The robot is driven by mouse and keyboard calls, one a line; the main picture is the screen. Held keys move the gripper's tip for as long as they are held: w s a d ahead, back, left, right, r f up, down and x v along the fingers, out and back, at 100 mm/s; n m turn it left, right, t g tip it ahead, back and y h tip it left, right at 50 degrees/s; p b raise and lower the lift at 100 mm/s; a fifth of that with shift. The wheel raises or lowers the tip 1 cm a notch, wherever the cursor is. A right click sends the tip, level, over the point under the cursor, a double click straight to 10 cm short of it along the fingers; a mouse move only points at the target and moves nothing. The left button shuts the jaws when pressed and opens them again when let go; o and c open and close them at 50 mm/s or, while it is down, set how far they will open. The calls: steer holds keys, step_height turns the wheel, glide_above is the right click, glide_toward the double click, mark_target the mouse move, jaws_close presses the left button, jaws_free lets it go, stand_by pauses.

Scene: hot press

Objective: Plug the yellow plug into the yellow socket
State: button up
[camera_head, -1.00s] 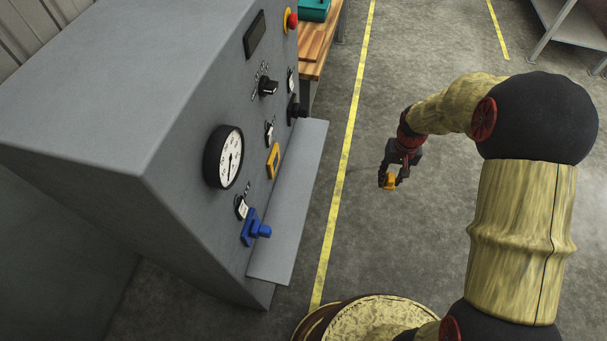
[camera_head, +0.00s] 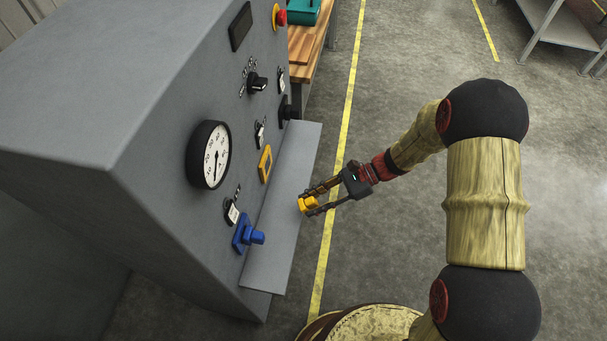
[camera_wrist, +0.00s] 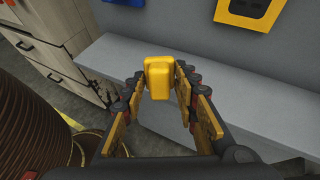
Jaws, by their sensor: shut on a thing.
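The yellow plug (camera_head: 307,204) is held between the fingertips of my gripper (camera_head: 318,199), above the ledge and apart from the panel. In the wrist view the plug (camera_wrist: 158,77) sits between both fingers of my gripper (camera_wrist: 158,88). The yellow socket (camera_head: 265,164) is a yellow-framed square on the grey machine's slanted front, up and to the left of the plug in the head view. In the wrist view the socket (camera_wrist: 251,12) is at the top right, partly cut off by the frame edge.
A grey ledge (camera_head: 283,225) juts out below the panel. A blue plug (camera_head: 257,237) sits in a blue socket nearer the front, and a black connector (camera_head: 290,112) is farther back. A gauge (camera_head: 209,155) and switches line the panel. The floor to the right is open.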

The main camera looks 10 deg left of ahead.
mark_target(268, 166)
steer(key=w+a+m+t+y, duration=0.1)
steer(key=a+r+m+y, duration=0.1)
steer(key=w+a+r+t+y+b, duration=0.1)
steer(key=shift+w+r+m+t+y, duration=0.1)
steer(key=shift+w+m+t+y, duration=0.2)
steer(key=shift+m+y, duration=0.1)
steer(key=w+r+m+t, duration=0.1)
steer(key=w+r+m+t+y, duration=0.1)
steer(key=w, duration=0.1)
steer(key=w+r+t+y, duration=0.1)
steer(key=t, duration=0.1)
steer(key=shift+w+a+m+b, duration=0.25)
steer(key=shift+a+m+b, duration=0.05)
steer(key=shift+m+b, duration=0.1)
steer(key=shift+w+a+b, duration=0.2)
steer(key=shift+a+b, duration=0.15)
steer(key=shift+a, duration=2.5)
steer(key=shift+p, duration=0.45)
steer(key=shift+a, duration=0.55)
steer(key=o, duration=1.2)
steer(key=shift+c, duration=0.2)
